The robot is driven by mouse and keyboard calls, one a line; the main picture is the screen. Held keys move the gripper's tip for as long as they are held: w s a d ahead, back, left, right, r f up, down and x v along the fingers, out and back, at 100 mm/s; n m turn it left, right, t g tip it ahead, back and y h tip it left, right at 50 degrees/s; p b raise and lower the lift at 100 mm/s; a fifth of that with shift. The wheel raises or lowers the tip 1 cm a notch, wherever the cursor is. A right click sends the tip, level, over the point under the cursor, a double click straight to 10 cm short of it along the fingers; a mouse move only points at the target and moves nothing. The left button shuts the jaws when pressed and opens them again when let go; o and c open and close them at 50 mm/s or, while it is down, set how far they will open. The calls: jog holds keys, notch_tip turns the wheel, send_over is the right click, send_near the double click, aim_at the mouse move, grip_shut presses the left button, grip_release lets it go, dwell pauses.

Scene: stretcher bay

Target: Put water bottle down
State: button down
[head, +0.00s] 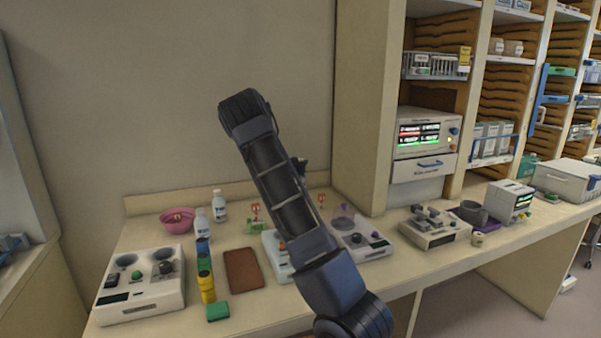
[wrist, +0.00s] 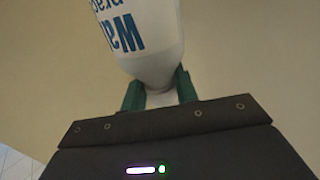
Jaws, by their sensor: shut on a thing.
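The water bottle (wrist: 140,35) is white with large blue lettering, partly cut off by the top edge of the wrist view. Its narrow end sits between the green fingers of my gripper (wrist: 158,88), which is shut on it. A plain beige surface lies behind the bottle; I cannot tell whether the bottle touches it. In the head view my arm rises across the middle, and neither the gripper nor the held bottle can be made out.
Shelves (head: 434,65) stand at the right.

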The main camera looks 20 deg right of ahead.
jog(key=shift+f, duration=2.1)
jog(key=c, duration=1.1)
grip_release()
